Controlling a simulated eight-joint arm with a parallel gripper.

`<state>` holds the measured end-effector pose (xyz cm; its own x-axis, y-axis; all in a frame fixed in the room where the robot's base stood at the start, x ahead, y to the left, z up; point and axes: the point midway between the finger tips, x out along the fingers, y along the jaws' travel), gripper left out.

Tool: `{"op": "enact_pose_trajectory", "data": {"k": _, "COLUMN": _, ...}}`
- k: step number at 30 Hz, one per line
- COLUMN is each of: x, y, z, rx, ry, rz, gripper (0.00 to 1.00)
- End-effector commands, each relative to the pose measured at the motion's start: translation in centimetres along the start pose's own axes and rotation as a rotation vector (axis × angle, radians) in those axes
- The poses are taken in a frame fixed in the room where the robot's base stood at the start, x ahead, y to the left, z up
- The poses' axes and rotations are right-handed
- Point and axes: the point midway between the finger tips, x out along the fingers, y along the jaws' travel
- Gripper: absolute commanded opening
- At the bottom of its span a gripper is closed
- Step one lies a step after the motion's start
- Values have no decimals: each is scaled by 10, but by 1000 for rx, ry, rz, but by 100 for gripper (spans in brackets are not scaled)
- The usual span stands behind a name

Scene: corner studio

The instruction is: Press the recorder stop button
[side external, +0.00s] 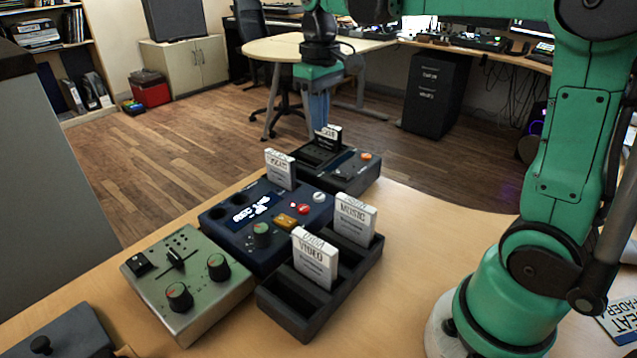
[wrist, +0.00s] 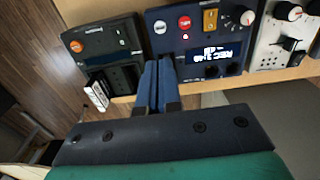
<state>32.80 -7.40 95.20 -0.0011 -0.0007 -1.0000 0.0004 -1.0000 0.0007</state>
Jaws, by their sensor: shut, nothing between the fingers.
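The dark blue recorder (side external: 240,228) stands in the middle of the desk with a lit display reading REC. On its top are a white round button (side external: 320,197), a red button (side external: 303,208), an amber switch (side external: 286,221) and a knob. The wrist view shows the white button (wrist: 160,27), red button (wrist: 184,22) and amber switch (wrist: 210,18); I cannot read which is marked stop. My gripper (side external: 320,121) points down, high beyond the buttons near the black unit. In the wrist view its blue fingers (wrist: 157,62) are together and empty, apart from the buttons.
A black unit (side external: 345,172) with an orange button stands behind the recorder. A green mixer (side external: 188,285) is at front left. A black rack (side external: 282,305) holds upright VIDEO (side external: 315,260) and MUSIC (side external: 355,220) cards. Another white card (side external: 280,169) stands upright at the recorder's back edge.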

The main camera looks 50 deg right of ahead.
Motion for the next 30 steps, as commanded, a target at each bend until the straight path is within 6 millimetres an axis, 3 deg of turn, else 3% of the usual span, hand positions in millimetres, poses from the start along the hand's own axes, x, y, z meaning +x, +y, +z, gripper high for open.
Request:
{"op": "enact_pose_trajectory", "data": {"k": 18, "x": 105, "y": 0, "z": 0, "rx": 1, "ry": 1, "rz": 0, "gripper": 0}}
{"op": "enact_pose_trajectory", "data": {"k": 24, "x": 127, "y": 0, "z": 0, "rx": 1, "ry": 1, "rz": 0, "gripper": 0}}
{"op": "enact_pose_trajectory", "data": {"k": 30, "x": 134, "y": 0, "z": 0, "rx": 1, "ry": 1, "rz": 0, "gripper": 0}}
